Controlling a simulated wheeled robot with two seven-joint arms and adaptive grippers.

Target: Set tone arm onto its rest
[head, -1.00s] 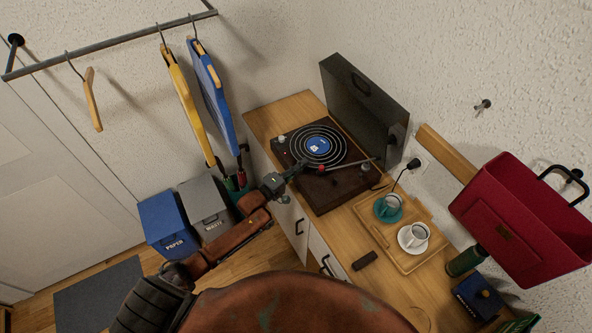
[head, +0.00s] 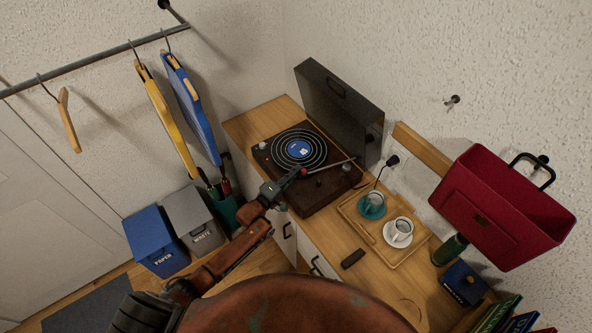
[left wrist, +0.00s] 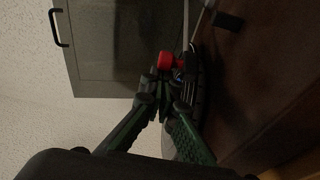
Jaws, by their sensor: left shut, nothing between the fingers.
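The turntable (head: 325,190) sits on the wooden counter with its dark lid open. A record with a blue label (head: 299,148) lies on it. The tone arm (head: 332,164) is a thin grey rod with a red head (head: 304,172) near the record's front edge; whether it touches the record I cannot tell. My left gripper (head: 297,175) is shut and empty, right at the red head. In the left wrist view the closed fingertips (left wrist: 160,78) are just below the red head (left wrist: 165,60), and the rod (left wrist: 186,28) runs up. The rest cannot be made out clearly. My right gripper is not in view.
The open lid (head: 340,108) stands behind the turntable. A wooden tray (head: 395,262) with two cups is to its right. A dark small block (head: 353,258) lies on the counter. A red bag (head: 500,208) hangs on the wall at right. Bins (head: 155,242) stand at left.

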